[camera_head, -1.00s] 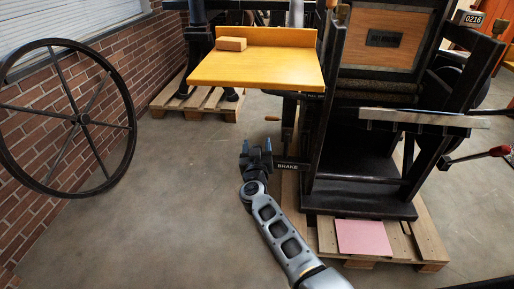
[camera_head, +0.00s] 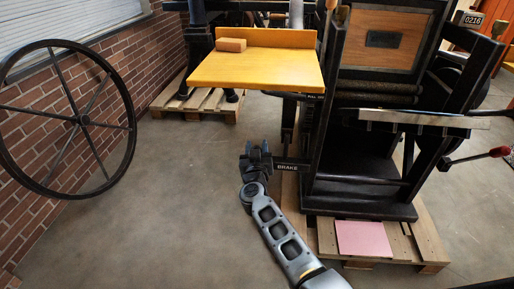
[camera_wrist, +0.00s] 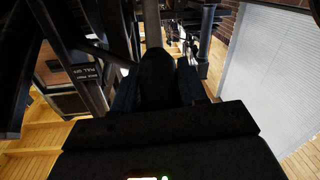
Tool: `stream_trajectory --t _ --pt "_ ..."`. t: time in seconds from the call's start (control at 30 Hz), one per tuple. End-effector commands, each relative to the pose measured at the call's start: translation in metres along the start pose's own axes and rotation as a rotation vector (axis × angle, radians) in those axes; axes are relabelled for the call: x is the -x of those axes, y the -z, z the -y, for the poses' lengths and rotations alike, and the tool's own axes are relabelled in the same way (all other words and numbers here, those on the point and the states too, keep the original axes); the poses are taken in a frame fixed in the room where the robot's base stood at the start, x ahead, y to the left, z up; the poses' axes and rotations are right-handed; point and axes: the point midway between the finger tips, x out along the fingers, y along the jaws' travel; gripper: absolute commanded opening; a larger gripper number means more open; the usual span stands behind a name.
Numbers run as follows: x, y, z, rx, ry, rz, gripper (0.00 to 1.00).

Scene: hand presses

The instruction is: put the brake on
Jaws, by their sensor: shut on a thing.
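The press (camera_head: 365,150) stands on a pallet, with a white-lettered BRAKE plate (camera_head: 288,167) at its lower left side. My gripper (camera_head: 257,148) is just left of this plate, low over the floor. In the wrist view, a dark, rounded lever grip (camera_wrist: 158,75) with a narrower grey stem sits between my fingers, and my gripper is shut on it. I take it for the brake lever. In the head view my fingers hide most of the lever, and its angle cannot be told.
A yellow board (camera_head: 258,70) with a brown block (camera_head: 232,45) on it juts out above my gripper. A pink sheet (camera_head: 363,238) lies on the pallet (camera_head: 430,240). A large spoked wheel (camera_head: 84,120) stands by the brick wall at left. The floor between is clear.

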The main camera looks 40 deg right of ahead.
Motion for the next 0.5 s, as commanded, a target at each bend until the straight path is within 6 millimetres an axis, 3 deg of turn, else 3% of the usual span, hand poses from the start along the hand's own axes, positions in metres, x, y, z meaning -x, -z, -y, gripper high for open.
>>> stream_trajectory --t 0.27,0.5 --pt "0.015 -0.019 0.005 0.009 -0.002 -0.05 0.0" --pt "0.043 -0.05 0.012 0.018 -0.013 -0.15 0.0"
